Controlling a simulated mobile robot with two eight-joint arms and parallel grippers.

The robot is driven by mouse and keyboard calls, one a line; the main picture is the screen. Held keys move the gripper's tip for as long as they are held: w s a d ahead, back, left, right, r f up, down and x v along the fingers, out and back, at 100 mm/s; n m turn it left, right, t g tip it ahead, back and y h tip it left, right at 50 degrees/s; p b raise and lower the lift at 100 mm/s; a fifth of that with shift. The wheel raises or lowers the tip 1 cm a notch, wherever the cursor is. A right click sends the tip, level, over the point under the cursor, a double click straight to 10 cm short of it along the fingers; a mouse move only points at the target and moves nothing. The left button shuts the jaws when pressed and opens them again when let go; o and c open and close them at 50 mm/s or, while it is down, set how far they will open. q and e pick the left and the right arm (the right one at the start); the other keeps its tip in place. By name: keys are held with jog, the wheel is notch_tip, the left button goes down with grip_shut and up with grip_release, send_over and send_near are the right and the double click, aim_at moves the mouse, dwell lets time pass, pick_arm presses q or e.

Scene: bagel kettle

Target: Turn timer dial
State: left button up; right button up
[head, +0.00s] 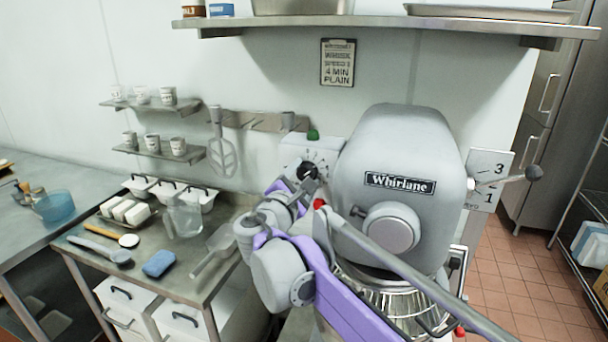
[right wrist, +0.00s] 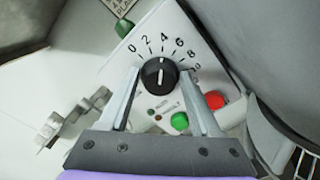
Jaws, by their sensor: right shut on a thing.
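The timer dial (right wrist: 160,73) is a round black knob with a white pointer line, on a light control panel printed with numbers from 0 to 10. In the right wrist view its pointer points up, near the 4. The dial also shows in the head view (head: 308,171), partly behind my arm. My right gripper (right wrist: 160,80) has one finger on each side of the dial and is shut on it; its fingertips also show in the head view (head: 305,184). My left gripper is not in view.
Green (right wrist: 180,121) and red (right wrist: 214,100) buttons sit close beside the dial, and a green knob (right wrist: 124,28) tops the panel. The grey Whirlane mixer (head: 400,150) stands just right. A steel table (head: 190,270) with tools and tubs is at left.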

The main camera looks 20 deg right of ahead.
jog(key=o, duration=1.2)
jog(key=b+v, duration=0.1)
jog(key=v, duration=1)
jog(key=shift+w, duration=0.1)
